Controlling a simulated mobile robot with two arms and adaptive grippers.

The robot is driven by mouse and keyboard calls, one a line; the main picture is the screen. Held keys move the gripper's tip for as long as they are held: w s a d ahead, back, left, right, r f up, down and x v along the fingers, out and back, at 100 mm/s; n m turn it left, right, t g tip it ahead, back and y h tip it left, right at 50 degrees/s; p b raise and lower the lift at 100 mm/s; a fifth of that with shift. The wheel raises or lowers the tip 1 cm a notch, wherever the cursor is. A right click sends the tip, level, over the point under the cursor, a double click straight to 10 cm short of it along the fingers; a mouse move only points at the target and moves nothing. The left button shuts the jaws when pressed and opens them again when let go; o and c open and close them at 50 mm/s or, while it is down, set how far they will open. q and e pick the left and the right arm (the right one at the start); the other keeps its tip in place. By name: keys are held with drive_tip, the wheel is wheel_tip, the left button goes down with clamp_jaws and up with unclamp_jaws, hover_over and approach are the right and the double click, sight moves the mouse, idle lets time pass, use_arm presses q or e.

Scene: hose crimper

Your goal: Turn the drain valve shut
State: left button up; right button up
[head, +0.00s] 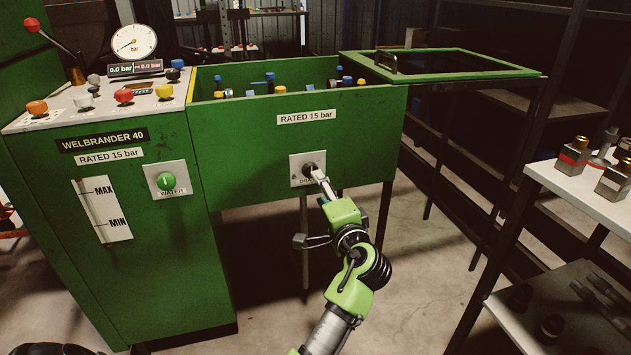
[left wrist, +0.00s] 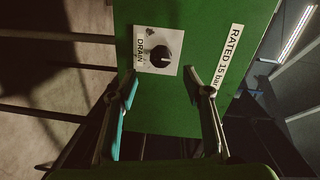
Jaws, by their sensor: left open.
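The drain valve is a round dark knob (head: 309,169) on a white plate labelled DRAIN, on the front of the green tank (head: 240,155). In the left wrist view the knob (left wrist: 160,56) shows whole, with a pale mark on its right side, just beyond and between my fingertips. My left gripper (head: 306,207) reaches up to the plate from the bottom of the head view. Its fingers are spread and empty; in the left wrist view the gripper (left wrist: 159,78) shows a finger on each side. The upper finger partly covers the plate. Contact cannot be told. My right gripper is not in view.
Left of the tank stands the green WELBRANDER 40 cabinet (head: 120,250) with a green WATER knob (head: 166,182), coloured buttons and a gauge (head: 133,42). An open green lid (head: 470,66) extends right of the tank. A white-topped shelf (head: 570,190) with fittings stands at the right.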

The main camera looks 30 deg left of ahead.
use_arm(q)
drive_tip(key=shift+v, duration=1.45)
